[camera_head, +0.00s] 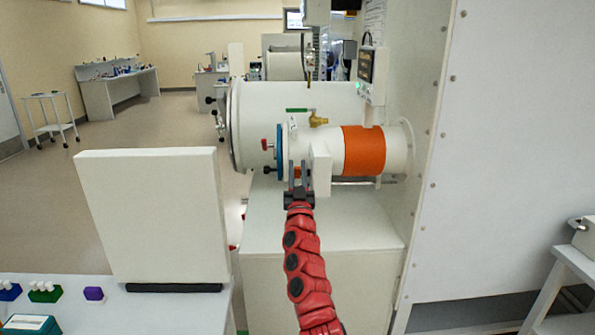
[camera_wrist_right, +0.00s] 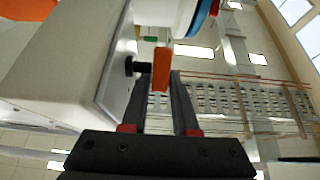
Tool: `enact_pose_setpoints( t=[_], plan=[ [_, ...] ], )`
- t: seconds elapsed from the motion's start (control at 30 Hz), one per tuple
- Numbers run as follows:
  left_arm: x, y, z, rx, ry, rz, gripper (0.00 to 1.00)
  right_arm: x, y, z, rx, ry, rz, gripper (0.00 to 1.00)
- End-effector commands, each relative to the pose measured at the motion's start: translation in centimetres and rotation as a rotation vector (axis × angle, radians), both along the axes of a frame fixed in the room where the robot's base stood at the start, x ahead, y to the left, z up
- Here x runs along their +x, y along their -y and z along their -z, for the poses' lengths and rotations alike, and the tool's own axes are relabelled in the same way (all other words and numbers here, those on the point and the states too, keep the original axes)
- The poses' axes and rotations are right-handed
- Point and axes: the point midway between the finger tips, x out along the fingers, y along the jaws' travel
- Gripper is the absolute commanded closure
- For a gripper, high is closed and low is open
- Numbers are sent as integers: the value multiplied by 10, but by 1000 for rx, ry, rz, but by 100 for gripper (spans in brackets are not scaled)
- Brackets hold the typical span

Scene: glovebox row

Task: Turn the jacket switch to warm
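An orange band, likely the jacket (camera_head: 363,150), wraps a white horizontal tube beside a large white cylinder. A pale box (camera_head: 320,168) sits against the tube's near side. In the right wrist view, a switch with a black shaft (camera_wrist_right: 131,65) and an orange-red handle (camera_wrist_right: 161,69) projects from the box face (camera_wrist_right: 114,82). My right gripper (camera_head: 298,168) is at the box's left side. Its fingers (camera_wrist_right: 162,78) lie on either side of the handle; contact is unclear. Any switch markings are not visible. My left gripper is not in view.
A blue-rimmed tube end (camera_head: 280,152) with red and black knobs is just left of the gripper. A brass valve with a green handle (camera_head: 297,110) stands above. A white panel (camera_head: 152,215) stands at left. A large wall panel (camera_head: 510,150) bounds the right.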

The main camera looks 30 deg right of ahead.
Motion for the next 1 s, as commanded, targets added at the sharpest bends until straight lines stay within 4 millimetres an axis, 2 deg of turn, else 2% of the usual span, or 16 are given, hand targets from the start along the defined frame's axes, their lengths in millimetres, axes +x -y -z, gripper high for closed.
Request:
enact_pose_setpoints(
  t=[0.33,0.53,0.8,1.0],
  plan=[
    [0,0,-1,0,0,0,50,-1,0,0,0,0,0,65],
    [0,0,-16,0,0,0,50,-10,-6,5,-2,-3,1,65],
    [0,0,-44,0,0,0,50,-43,-26,27,0,-4,-1,65],
    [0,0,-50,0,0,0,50,-76,-47,54,1,-3,-2,65]
  ],
)
